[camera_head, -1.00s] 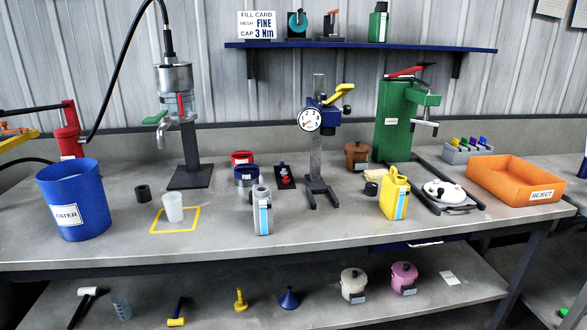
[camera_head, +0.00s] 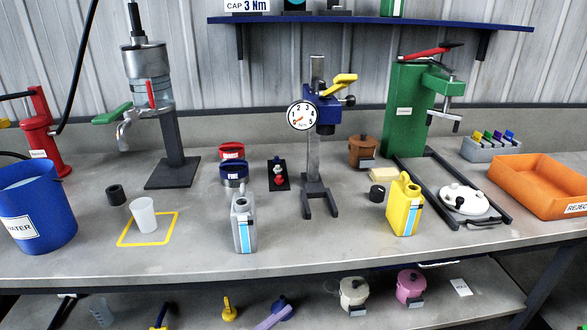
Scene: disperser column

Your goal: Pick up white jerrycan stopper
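A grey-white jerrycan (camera_head: 243,228) with a blue stripe stands upright at the front middle of the bench. A yellow jerrycan (camera_head: 403,211) stands to its right. I cannot make out a piece that is clearly the white jerrycan stopper. A small black stand (camera_head: 278,176) behind the jerrycans holds small red and pale pieces, too small to tell. A black cap-like piece (camera_head: 377,194) lies left of the yellow jerrycan, and another black ring-like piece (camera_head: 115,195) lies far left. Neither gripper can be made out.
A blue water bucket (camera_head: 45,222), a white cup (camera_head: 144,214) in a yellow square, a gauge stand (camera_head: 315,165), a green press (camera_head: 405,105), a white-lidded pot (camera_head: 464,199) and an orange reject tray (camera_head: 535,185) occupy the bench.

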